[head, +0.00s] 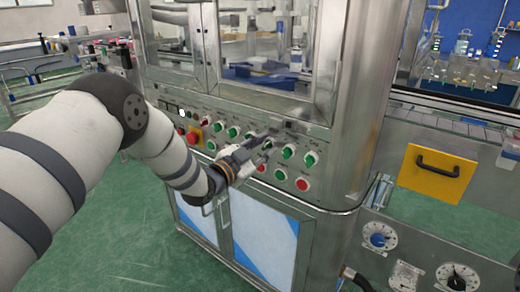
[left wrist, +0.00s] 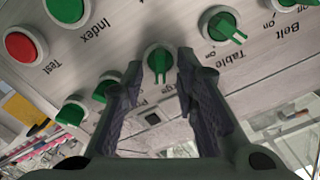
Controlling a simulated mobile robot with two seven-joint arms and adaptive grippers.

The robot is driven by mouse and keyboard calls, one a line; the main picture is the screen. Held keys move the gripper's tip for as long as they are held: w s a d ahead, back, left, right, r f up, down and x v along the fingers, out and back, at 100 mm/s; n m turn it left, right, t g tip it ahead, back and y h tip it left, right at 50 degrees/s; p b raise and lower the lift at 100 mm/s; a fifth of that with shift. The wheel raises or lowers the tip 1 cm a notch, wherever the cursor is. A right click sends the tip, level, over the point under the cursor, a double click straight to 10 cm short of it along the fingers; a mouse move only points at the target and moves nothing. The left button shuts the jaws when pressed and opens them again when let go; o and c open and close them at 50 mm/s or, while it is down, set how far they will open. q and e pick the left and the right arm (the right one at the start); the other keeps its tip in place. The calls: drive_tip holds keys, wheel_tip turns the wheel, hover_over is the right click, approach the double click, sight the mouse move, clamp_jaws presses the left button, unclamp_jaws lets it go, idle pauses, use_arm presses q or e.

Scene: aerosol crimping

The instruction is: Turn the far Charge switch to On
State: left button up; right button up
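The control panel (head: 238,138) carries a row of green switches on the front of the steel machine. In the left wrist view, one green switch (left wrist: 158,60) sits between my left gripper's fingertips (left wrist: 160,68). Its label is partly hidden by a finger, with only letters like "rge" showing. The fingers stand apart on either side of the knob, and contact cannot be told. In the head view my left gripper (head: 266,142) reaches the panel's middle and partly covers that switch. I cannot clearly read the knob's setting. My right gripper is not in view.
The Table switch (left wrist: 222,25) is close beside the fingers. Other green switches (left wrist: 107,87) lie on the other side. The green Index button (left wrist: 68,8) and red Test button (left wrist: 24,45) are near. A red emergency button (head: 193,137) is on the panel's left.

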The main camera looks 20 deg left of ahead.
use_arm(q)
drive_tip(key=v, duration=1.2)
drive_tip(key=shift+w, duration=0.1)
drive_tip(key=s+d+f+n+g+y+p, duration=0.1)
drive_tip(key=s+f+n+g+y, duration=0.6)
drive_tip(key=s+f, duration=1.25)
drive_tip(key=s+f+n+g, duration=0.1)
drive_tip(key=s+f+g, duration=0.2)
drive_tip(key=s, duration=1.2)
drive_tip(key=s+f+n+g, duration=0.2)
drive_tip(key=s+g, duration=0.7)
drive_tip(key=s, duration=0.6)
drive_tip(key=shift+f+n+g+h+p, duration=0.3)
drive_tip(key=shift+f+h+p, duration=0.1)
drive_tip(key=shift+f, duration=0.25)
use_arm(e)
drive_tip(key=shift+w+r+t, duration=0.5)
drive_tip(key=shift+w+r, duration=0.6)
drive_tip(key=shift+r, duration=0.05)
use_arm(q)
drive_tip(key=shift+a, duration=0.1)
